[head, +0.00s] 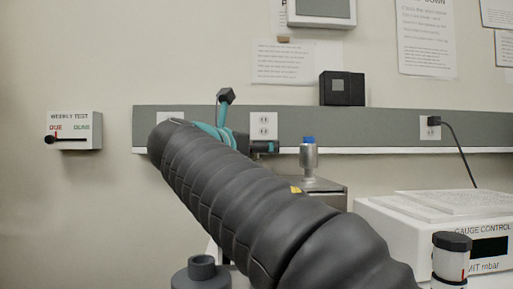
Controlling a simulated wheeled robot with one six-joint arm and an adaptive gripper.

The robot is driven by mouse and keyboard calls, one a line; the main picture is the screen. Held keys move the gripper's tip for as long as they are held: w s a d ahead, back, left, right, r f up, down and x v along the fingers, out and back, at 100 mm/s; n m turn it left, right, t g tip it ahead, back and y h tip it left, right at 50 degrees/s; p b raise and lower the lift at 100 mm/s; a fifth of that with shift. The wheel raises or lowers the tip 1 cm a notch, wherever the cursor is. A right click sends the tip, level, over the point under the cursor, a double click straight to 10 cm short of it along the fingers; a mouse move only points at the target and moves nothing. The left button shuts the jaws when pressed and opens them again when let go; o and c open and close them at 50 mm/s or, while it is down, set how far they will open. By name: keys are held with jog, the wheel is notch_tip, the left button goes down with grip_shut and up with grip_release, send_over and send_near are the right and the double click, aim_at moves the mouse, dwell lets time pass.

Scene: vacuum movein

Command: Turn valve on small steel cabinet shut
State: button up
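The small steel cabinet (326,187) stands behind my arm, right of the centre of the head view. Only its top and right part show. On it is an upright metal cylinder (308,158) with a blue cap (308,139); I cannot tell whether this is the valve or how it is set. My black ribbed arm crosses the picture from lower right to upper left. Beyond its end, my gripper (246,122) shows teal parts and two black tips, one pointing up and one to the right. The tips are apart, with nothing seen between them. The gripper appears left of the cylinder.
A white gauge control box (400,222) stands at the right, with a black-capped cylinder (452,243) before it. A dark round fitting (202,270) is at the bottom. A grey wall rail (385,124) with sockets runs behind. A "weekly test" box (74,131) hangs at left.

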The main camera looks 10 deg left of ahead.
jog(key=v, duration=1.1)
jog(key=shift+s+a, duration=0.1)
jog(key=shift+s, duration=0.05)
